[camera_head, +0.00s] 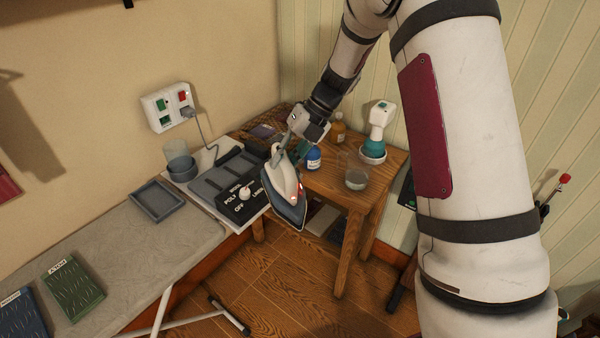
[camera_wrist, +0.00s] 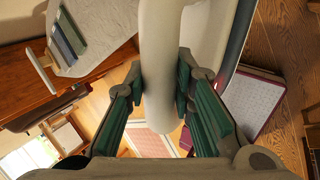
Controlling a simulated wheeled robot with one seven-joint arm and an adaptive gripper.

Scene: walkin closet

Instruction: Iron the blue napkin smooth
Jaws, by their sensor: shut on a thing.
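My gripper (camera_head: 300,146) is shut on the handle of a white and dark grey iron (camera_head: 290,200). The iron hangs tilted, tip down, in front of the dial panel and appears raised clear of it. In the wrist view the green-padded fingers (camera_wrist: 162,90) flank the pale handle (camera_wrist: 160,45). A dark blue cloth (camera_head: 22,316) with a white label lies on the grey ironing board (camera_head: 140,243) at the lower left, partly cut off. A green cloth (camera_head: 72,288) labelled POLY lies beside it. The soleplate's underside is hidden.
The iron's station has a dial panel (camera_head: 247,196) marked OFF, POLY, WOOL and LINEN. A grey tray (camera_head: 157,200) and a cup (camera_head: 180,165) stand near it. The wooden table (camera_head: 345,190) holds bottles and a glass (camera_head: 356,178). A cord runs to the wall socket (camera_head: 168,106).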

